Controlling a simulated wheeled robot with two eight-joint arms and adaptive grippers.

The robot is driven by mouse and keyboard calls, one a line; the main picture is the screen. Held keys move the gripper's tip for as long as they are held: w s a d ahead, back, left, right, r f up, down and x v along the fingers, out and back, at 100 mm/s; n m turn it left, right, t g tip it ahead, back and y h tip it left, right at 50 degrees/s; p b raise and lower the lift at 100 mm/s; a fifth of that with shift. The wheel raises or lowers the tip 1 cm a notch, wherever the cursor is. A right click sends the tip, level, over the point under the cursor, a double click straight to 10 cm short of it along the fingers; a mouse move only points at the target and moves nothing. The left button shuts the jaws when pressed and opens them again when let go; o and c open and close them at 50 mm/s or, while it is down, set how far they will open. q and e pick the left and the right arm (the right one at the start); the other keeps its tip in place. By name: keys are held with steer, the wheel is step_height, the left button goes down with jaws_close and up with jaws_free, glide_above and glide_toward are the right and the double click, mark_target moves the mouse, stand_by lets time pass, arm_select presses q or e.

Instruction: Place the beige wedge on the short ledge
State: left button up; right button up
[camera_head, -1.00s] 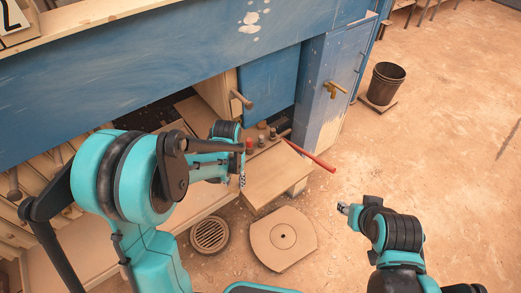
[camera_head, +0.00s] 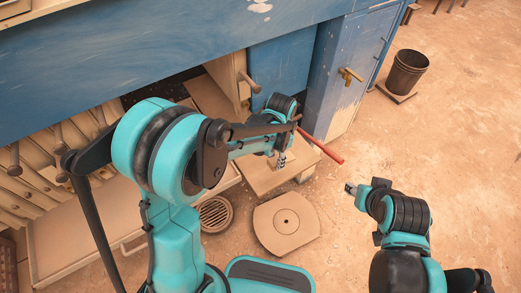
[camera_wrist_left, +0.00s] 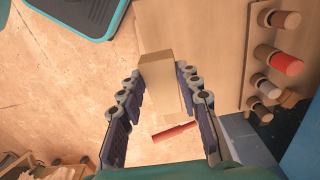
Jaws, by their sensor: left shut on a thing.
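The beige wedge (camera_wrist_left: 155,66) is between the two fingers of my left gripper (camera_wrist_left: 158,88) in the left wrist view. That gripper is shut on it. In the head view my left gripper (camera_head: 281,162) is over the short wooden ledge (camera_head: 256,181), and the wedge is hard to make out there. The ledge also shows in the left wrist view (camera_wrist_left: 213,45), beyond and beside the wedge. I cannot tell whether the wedge touches it. My right gripper (camera_head: 350,188) is low at the right, away from the ledge; its finger opening is unclear.
A red bar (camera_head: 322,147) sticks out by the ledge. A blue cabinet (camera_head: 325,85) with a brass handle (camera_head: 350,76) is behind.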

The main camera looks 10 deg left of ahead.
arm_select(q)
steer(key=w+a+f+b, duration=0.1)
steer(key=a+f, duration=0.1)
steer(key=a, duration=0.1)
steer(key=w+a+f+b, duration=0.1)
steer(key=w+a+f, duration=0.1)
steer(key=w+a+f+b, duration=0.1)
steer(key=w+a+f, duration=0.1)
steer(key=a, duration=0.1)
steer(key=shift+w+a+f, duration=0.2)
steer(key=shift+w+a, duration=0.05)
steer(key=shift+a, duration=0.1)
step_height(320, 180, down, 4)
steer(key=shift+b, duration=0.95)
steer(key=shift+r, duration=0.1)
steer(key=shift+f, duration=0.2)
steer(key=o, duration=1.1)
steer(key=shift+c, duration=0.2)
steer(key=shift+r, duration=0.1)
